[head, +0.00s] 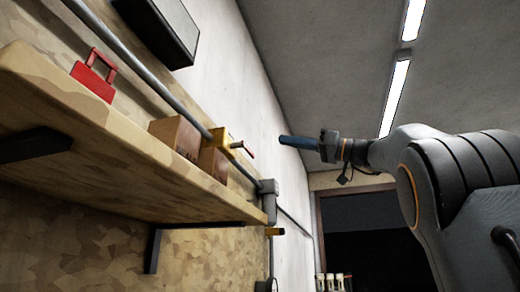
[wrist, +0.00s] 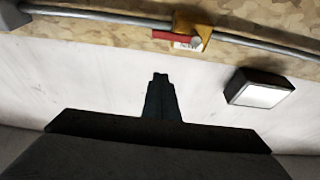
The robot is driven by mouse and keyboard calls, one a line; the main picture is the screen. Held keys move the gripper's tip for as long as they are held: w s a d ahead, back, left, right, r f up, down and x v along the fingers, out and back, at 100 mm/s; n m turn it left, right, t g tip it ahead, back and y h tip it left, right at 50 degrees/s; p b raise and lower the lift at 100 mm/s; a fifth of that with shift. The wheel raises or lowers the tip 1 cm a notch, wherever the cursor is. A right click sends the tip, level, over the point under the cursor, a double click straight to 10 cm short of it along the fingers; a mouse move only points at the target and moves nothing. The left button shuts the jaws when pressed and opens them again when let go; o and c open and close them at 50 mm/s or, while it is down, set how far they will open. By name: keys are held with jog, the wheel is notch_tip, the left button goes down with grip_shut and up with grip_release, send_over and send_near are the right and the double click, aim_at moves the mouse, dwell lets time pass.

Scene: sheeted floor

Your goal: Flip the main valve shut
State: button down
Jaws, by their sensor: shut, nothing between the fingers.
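The valve is a yellow body (head: 222,140) on a grey pipe (head: 170,85) along the wall, above the wooden shelf. Its red lever (head: 243,149) juts to the right. In the wrist view the yellow valve body (wrist: 194,28) is at the top, with the red lever (wrist: 172,36) lying roughly along the pipe. My gripper (head: 282,140) points left, to the right of the valve and apart from the lever in the head view. Its fingers are together and empty. In the wrist view the fingertips (wrist: 160,75) are below the lever, with pale wall behind them.
The shelf (head: 100,150) carries a red object with a handle (head: 93,80) and cardboard boxes (head: 175,135). A dark wall box (head: 165,30) is above the pipe; a similar box (wrist: 258,88) shows in the wrist view. A grey fitting (head: 269,197) is further down the pipe.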

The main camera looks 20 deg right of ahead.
jog(key=p+x, duration=0.6)
jog(key=x, duration=0.4)
jog(key=shift+f+p, duration=0.3)
jog(key=shift+f, duration=1.7)
